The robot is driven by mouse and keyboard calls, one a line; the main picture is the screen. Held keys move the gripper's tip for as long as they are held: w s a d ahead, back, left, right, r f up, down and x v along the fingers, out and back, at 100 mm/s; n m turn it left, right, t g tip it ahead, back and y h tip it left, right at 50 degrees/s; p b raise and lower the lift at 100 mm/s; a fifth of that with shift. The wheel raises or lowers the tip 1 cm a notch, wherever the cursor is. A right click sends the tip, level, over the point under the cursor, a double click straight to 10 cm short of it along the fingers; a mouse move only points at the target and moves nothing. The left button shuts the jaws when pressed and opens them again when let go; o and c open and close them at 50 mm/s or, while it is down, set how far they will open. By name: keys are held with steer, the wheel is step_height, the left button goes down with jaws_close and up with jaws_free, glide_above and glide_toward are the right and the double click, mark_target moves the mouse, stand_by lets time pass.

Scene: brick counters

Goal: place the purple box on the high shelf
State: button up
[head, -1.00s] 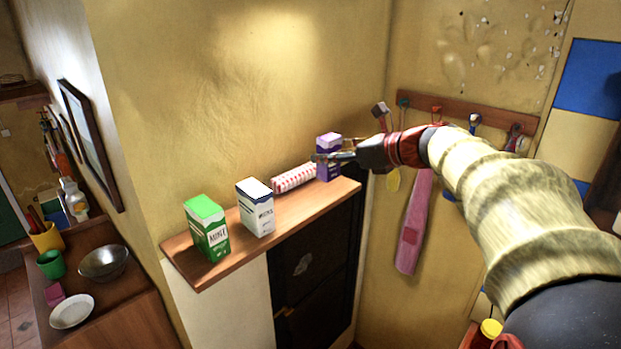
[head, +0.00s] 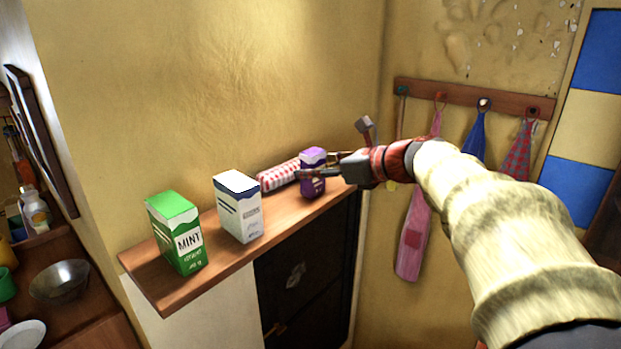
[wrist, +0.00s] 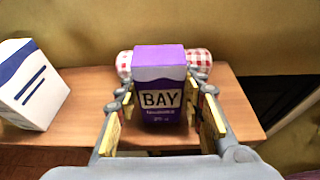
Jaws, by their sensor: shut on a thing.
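The purple box (head: 313,185), labelled BAY, is upright at the right part of the high wooden shelf (head: 228,254). My gripper (head: 318,166) reaches in from the right and is shut on it. In the wrist view the purple box (wrist: 159,100) stands between my two fingers (wrist: 160,92), one on each side. Its base looks at or just over the shelf board (wrist: 85,130); I cannot tell whether it touches. The fingers hide parts of its sides.
A red-and-white checked roll (head: 278,176) lies behind the box. A white box (head: 238,208) and a green MINT box (head: 176,235) stand to the left. The wall is close behind. Cloths hang from a hook rail (head: 465,98) at the right.

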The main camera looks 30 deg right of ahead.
steer(key=shift+s+a, duration=0.1)
steer(key=shift+s, duration=0.05)
steer(key=shift+f, duration=0.2)
steer(key=o, duration=0.9)
steer(key=shift+o, duration=0.7)
